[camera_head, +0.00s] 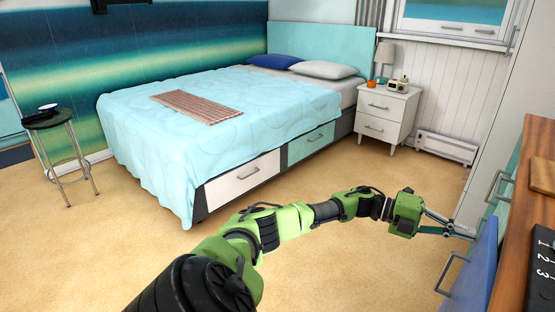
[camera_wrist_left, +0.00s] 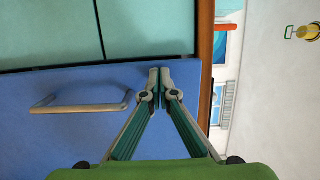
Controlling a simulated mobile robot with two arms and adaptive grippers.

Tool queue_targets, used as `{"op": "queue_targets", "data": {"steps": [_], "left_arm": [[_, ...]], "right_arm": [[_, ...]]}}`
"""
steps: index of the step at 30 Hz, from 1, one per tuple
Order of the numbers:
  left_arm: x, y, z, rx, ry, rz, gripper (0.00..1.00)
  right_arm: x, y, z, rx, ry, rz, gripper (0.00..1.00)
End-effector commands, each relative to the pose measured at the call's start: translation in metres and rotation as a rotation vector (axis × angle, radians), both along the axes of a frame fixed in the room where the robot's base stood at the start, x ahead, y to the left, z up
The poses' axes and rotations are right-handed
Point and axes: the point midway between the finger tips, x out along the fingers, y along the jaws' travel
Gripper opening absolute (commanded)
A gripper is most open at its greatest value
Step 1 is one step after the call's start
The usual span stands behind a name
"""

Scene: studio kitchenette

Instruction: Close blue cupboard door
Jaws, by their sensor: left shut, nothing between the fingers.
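The blue cupboard door (camera_head: 475,268) is at the lower right of the head view, below the wooden counter. It stands out from the cabinet front, ajar. Its metal handle (camera_head: 450,272) is on the side facing the room. In the left wrist view the blue door (camera_wrist_left: 60,145) fills the lower left, with its handle (camera_wrist_left: 80,105) left of the fingers. My left gripper (camera_head: 471,237) is shut and empty, with its fingertips (camera_wrist_left: 159,73) at the door's upper edge. I cannot tell whether they touch it. My right gripper is not in view.
Teal cabinet fronts (camera_wrist_left: 145,28) lie beyond the blue door. The wooden counter (camera_head: 535,205) with a black numbered board (camera_head: 542,265) is at the right edge. A bed (camera_head: 215,120) and a white nightstand (camera_head: 388,115) stand further back. The floor (camera_head: 340,245) between is clear.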

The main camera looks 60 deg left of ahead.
Motion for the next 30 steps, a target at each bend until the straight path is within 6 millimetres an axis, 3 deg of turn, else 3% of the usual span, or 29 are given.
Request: {"op": "queue_targets", "data": {"steps": [6,12,30], "left_arm": [[0.011,-0.028,0.001,-0.002,-0.001,0.013,0.0],[0.016,-0.042,0.001,0.0,-0.001,0.017,0.0],[0.018,-0.05,0.003,-0.005,-0.005,0.012,0.0]], "right_arm": [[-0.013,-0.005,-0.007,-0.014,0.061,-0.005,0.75],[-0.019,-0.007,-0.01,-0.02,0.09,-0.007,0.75],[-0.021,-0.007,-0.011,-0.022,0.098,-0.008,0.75]]}}
